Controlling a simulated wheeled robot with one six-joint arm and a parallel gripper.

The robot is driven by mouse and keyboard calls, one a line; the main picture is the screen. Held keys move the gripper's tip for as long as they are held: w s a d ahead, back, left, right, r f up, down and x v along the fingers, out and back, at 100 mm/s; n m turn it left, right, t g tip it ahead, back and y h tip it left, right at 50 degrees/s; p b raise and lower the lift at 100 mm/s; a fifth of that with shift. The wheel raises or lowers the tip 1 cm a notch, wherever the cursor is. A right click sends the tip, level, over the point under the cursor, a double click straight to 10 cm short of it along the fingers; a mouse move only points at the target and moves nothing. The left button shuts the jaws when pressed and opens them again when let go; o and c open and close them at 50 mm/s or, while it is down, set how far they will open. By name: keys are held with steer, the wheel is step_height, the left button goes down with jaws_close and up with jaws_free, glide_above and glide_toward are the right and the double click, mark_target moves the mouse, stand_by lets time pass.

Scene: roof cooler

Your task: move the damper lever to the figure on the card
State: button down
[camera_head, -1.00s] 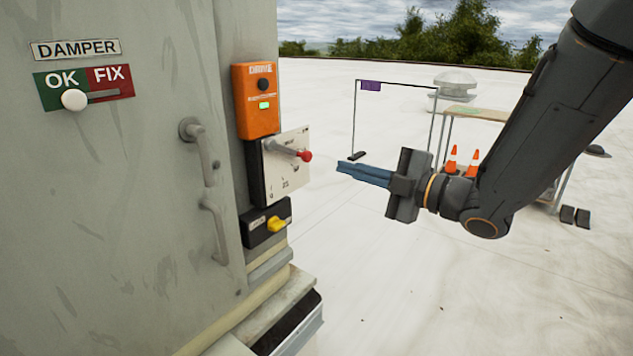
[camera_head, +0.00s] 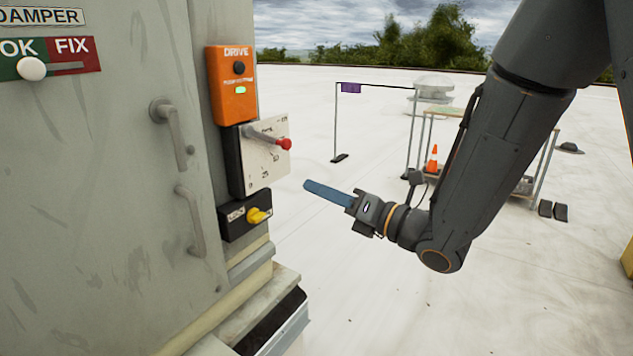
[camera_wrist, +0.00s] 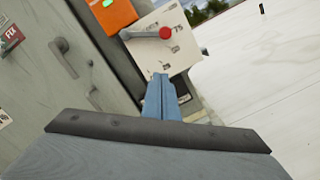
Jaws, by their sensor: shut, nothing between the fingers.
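The damper lever (camera_head: 268,138) is a grey arm with a red knob (camera_head: 284,144), on a pale scale plate (camera_head: 268,168) on the cabinet's side. It points right and slightly down in the head view. In the wrist view the red knob (camera_wrist: 166,33) is at the upper middle. The plate's figures are too small to read surely. My gripper (camera_head: 306,186), with blue fingers, is shut and empty, apart from the lever, to its right and lower. In the wrist view its fingertips (camera_wrist: 160,76) show just below the plate. I cannot make out a card with a figure.
An orange drive box (camera_head: 231,88) with a lit green light sits above the plate. A black switch box with a yellow knob (camera_head: 257,216) is below. The DAMPER indicator's white knob (camera_head: 32,68) sits at OK. Cabinet handles (camera_head: 172,125) stick out. Open roof lies right.

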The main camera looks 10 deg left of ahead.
mark_target(268, 138)
steer(key=w+a+r+p, duration=0.3)
steer(key=w+a+p, duration=0.1)
steer(key=w+a, duration=0.1)
steer(key=shift+w+a+r+p, duration=0.35)
steer(key=shift+w+a+r, duration=0.05)
steer(key=shift+a, duration=0.45)
steer(key=shift+w+a+r+b, duration=0.1)
steer(key=shift+b, duration=0.3)
